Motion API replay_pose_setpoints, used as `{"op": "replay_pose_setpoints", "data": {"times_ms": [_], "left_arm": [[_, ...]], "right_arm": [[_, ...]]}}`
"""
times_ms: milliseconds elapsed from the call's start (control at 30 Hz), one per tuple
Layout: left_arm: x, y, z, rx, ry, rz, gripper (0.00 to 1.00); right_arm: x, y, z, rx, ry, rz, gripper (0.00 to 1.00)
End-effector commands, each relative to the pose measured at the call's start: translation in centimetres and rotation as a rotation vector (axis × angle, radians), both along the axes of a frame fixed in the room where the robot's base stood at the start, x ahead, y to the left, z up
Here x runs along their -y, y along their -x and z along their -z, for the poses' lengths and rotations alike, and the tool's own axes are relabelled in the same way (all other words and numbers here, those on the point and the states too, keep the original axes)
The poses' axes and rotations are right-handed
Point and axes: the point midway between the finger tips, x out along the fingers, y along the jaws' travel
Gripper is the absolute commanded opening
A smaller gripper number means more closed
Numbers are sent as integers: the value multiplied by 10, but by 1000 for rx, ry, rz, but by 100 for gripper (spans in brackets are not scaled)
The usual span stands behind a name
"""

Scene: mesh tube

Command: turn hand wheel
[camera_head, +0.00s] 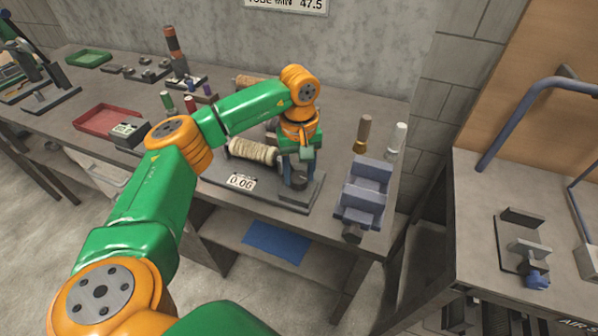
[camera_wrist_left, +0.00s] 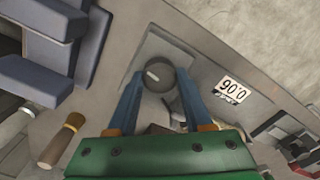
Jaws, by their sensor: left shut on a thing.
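The hand wheel (camera_wrist_left: 158,76) is a small dark grey round knob on the end of the bench fixture. It also shows, partly covered, in the head view (camera_head: 299,181). My left gripper (camera_head: 297,172) reaches down over it from above. In the left wrist view its two blue fingers (camera_wrist_left: 160,80) stand on either side of the wheel and are shut on it. A pale ribbed mesh tube (camera_head: 253,151) lies across the fixture, left of the gripper. My right gripper is not in view.
A blue-grey vise (camera_head: 364,196) stands right of the fixture, with a brown-handled tool (camera_head: 362,134) and a white-handled tool (camera_head: 397,138) behind it. A red tray (camera_head: 104,121) and a green tray (camera_head: 88,58) lie to the left. A second bench (camera_head: 500,180) stands at right.

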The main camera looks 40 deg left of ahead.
Motion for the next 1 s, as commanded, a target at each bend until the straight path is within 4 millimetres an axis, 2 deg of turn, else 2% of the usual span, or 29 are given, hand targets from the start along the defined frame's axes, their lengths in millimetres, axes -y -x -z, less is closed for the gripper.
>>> {"op": "replay_pose_setpoints", "data": {"times_ms": [267, 300, 400, 733, 1000], "left_arm": [[0, -1, -2, 7, 0, -2, 0], [0, -1, -2, 7, 0, -2, 56], [0, -1, -2, 6, 0, -2, 81], [0, -1, -4, 5, 0, -2, 81], [0, -1, -58, 7, 1, -3, 81]], "right_arm": [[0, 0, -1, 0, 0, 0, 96], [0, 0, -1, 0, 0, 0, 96], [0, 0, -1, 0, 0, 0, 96], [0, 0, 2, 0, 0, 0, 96], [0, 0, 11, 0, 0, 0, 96]]}}
